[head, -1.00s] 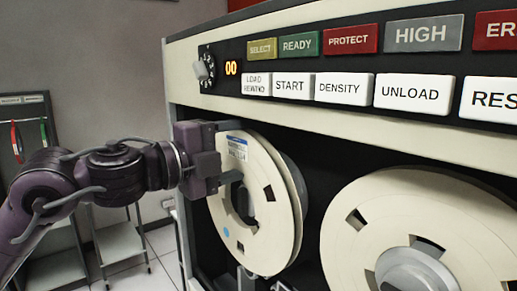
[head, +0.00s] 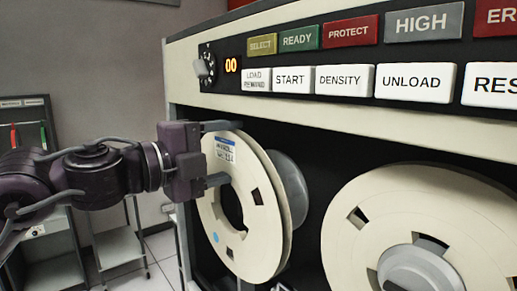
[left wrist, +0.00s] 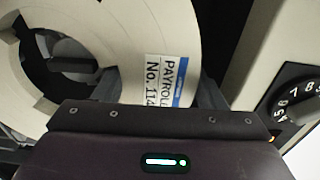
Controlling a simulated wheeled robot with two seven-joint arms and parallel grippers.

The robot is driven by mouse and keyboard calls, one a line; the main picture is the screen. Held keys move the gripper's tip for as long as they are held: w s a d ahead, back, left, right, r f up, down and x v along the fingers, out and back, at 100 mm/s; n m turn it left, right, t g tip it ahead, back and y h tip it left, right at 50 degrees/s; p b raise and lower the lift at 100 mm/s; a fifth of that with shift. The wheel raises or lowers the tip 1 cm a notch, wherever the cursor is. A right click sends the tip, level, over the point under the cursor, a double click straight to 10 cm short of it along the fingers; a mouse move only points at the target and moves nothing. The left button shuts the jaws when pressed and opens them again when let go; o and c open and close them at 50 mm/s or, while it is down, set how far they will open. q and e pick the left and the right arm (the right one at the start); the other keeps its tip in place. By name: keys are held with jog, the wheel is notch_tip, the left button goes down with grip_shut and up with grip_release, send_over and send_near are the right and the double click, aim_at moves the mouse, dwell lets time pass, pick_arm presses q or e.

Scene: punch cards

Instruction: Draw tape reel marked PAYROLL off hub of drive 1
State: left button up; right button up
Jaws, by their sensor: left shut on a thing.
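The cream PAYROLL reel (head: 262,232) stands upright in front of the left drive, with its blue-and-white label (head: 226,148) at the top. The label reads PAYROLL in the left wrist view (left wrist: 166,80). My left gripper (head: 219,153) is shut on the reel's upper rim beside the label, one finger above the outer edge and one at the inner opening. The grey hub (head: 291,188) shows behind the reel to the right. My right gripper is not in view.
A second cream reel (head: 345,235) sits on its grey hub (head: 420,270) at right. The cabinet's button panel (head: 330,100) overhangs both reels, with a dial (head: 206,68) at its left end. Open floor (head: 160,245) and a metal stand (head: 118,250) lie to the left.

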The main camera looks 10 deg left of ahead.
pick_arm(q)
jog(key=shift+b+v, duration=0.4)
jog(key=shift+v, duration=0.45)
jog(key=shift+r, duration=0.1)
jog(key=shift+s+a+b, duration=0.3)
jog(key=shift+s+b, duration=0.1)
jog(key=shift+b, duration=0.15)
jog(key=b+v, duration=0.7)
jog(key=v, duration=0.3)
dwell(0.3)
